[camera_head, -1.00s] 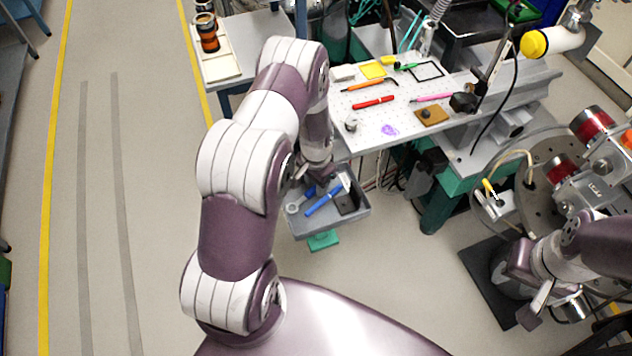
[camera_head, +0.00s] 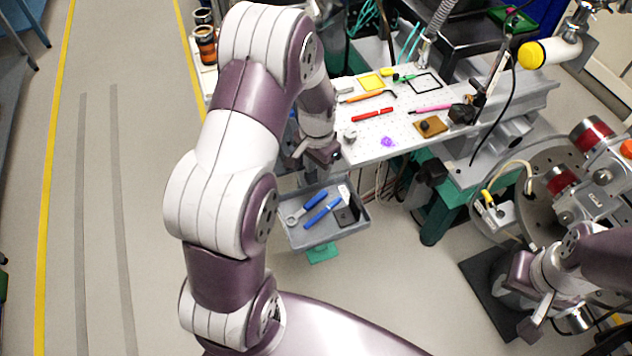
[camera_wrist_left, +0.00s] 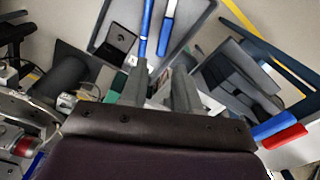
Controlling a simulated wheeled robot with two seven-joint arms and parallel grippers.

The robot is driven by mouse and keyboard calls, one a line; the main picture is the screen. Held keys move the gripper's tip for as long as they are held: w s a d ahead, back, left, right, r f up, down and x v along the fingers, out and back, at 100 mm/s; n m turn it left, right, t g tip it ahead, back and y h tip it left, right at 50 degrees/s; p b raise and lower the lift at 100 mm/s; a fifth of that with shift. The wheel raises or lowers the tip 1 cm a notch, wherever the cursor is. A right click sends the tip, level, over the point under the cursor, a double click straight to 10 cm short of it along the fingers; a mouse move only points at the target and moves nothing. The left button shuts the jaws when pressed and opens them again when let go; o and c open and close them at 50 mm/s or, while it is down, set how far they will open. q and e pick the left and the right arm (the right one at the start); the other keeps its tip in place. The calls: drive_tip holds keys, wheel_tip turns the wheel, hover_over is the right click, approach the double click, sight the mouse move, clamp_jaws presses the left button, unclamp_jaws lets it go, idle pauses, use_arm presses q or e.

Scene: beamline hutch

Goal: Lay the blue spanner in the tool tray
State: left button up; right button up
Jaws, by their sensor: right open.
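The blue spanner (camera_head: 314,201) lies in the grey tool tray (camera_head: 299,242), its pale ring end towards the tray's left side. Beside it lies another blue-handled tool (camera_head: 322,213). My left gripper (camera_head: 312,164) is above the tray's back edge, apart from the tools, partly hidden by its own arm. In the left wrist view its two fingers (camera_wrist_left: 160,88) are spread with nothing between them; the blue handles, including the spanner's (camera_wrist_left: 167,28), lie beyond the tips. My right gripper (camera_head: 538,300) is open and empty at the lower right, away from the tray.
A black box (camera_head: 347,215) and a white card share the tray. A white perforated board (camera_head: 385,145) behind it carries a red pen (camera_head: 372,115), a pink pen and other small items. Round flanged equipment (camera_head: 540,185) stands at right. The floor at left is clear.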

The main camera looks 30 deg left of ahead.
use_arm(q)
drive_tip(key=s+d+r+n, duration=0.1)
drive_tip(key=s+d+r, duration=0.2)
drive_tip(key=s, duration=0.3)
drive_tip(key=s+d+r+n+t, duration=0.1)
drive_tip(key=s+d+r+n, duration=0.1)
drive_tip(key=s+d+r, duration=0.2)
wheel_tip(320, 180, up, 2)
drive_tip(key=s, duration=0.2)
drive_tip(key=shift+s+d, duration=0.15)
drive_tip(key=shift+s, duration=0.25)
drive_tip(key=shift+s, duration=0.15)
idle(0.5)
